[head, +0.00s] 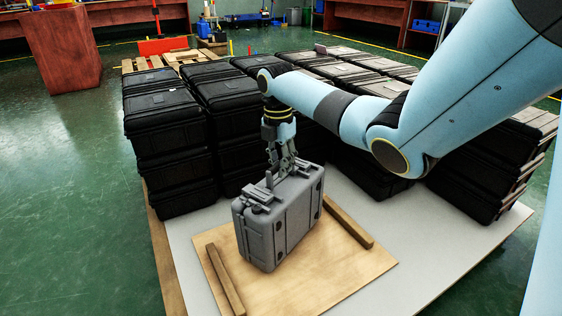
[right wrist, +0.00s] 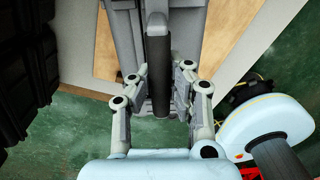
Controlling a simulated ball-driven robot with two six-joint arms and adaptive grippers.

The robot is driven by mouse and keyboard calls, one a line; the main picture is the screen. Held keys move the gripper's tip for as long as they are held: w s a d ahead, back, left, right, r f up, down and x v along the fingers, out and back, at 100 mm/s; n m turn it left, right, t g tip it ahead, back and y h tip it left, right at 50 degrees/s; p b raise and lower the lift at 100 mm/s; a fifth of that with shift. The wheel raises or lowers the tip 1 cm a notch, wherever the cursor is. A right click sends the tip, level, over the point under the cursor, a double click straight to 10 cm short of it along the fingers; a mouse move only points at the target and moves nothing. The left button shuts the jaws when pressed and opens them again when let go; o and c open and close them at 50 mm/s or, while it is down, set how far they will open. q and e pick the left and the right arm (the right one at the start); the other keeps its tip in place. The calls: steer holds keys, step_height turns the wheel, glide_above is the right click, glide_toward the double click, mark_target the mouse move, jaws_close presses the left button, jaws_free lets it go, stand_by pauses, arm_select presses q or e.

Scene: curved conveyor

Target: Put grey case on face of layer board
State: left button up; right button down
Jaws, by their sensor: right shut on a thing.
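The grey case (head: 284,212) stands upright on its narrow side over the wooden layer board (head: 340,275) in the head view. Whether its underside touches the board is hard to tell. My right gripper (head: 280,168) is above the case, shut on its top handle. In the right wrist view the dark handle (right wrist: 158,62) runs between the fingers of my right gripper (right wrist: 158,100), with the grey case body (right wrist: 125,40) behind it. The board (right wrist: 107,50) also shows there beside the case. My left gripper is not in view.
Stacks of black cases (head: 165,140) stand behind and to the left of the board. Two wooden strips, left (head: 225,280) and right (head: 348,222), lie on the board on either side of the case. A white sheet (head: 425,265) lies around the board. Green floor is free at left.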

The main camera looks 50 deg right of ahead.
stand_by(0.4)
steer(key=c, duration=1.3)
jaws_free()
steer(key=shift+f, duration=0.1)
